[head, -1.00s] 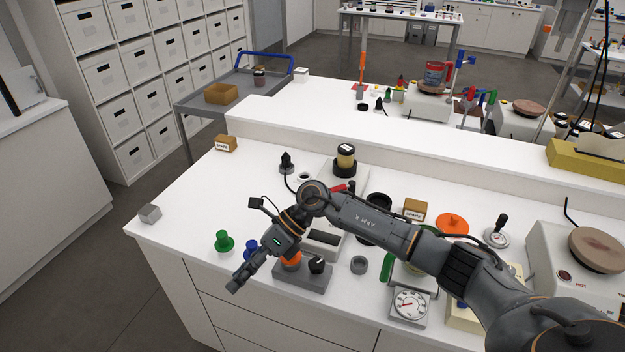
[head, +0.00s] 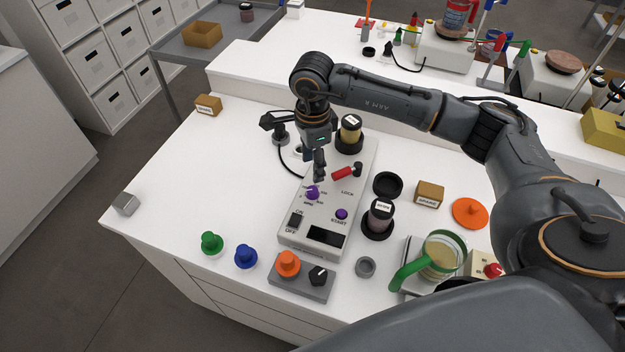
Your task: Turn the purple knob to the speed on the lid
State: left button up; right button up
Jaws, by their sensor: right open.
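The purple knob (head: 313,194) sits on the sloping panel of a white machine (head: 290,237), with small dial markings around it. My right gripper (head: 319,176) points down just above and behind the knob. It is open, and I cannot tell whether its fingertips touch the knob. A purple START button (head: 341,214) is at the right of the panel. My left gripper is not in view.
A red-handled LOCK lever (head: 344,174) is close right of my gripper. A black ON/OFF switch (head: 295,220) and dark display (head: 327,236) are nearer. A dark jar (head: 380,215) stands to the right. The table's left is mostly clear.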

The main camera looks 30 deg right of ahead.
aim_at(313, 189)
notch_tip(313, 189, down, 4)
jog(key=shift+w+d+r+p, duration=0.1)
jog(key=shift+d+p, duration=0.05)
jog(key=shift+p, duration=0.5)
notch_tip(313, 189, down, 5)
jog(key=shift+w+f+p, duration=0.15)
jog(key=shift+p, duration=0.65)
jog(key=shift+f, duration=0.4)
jog(key=shift+c, duration=0.4)
grip_shut()
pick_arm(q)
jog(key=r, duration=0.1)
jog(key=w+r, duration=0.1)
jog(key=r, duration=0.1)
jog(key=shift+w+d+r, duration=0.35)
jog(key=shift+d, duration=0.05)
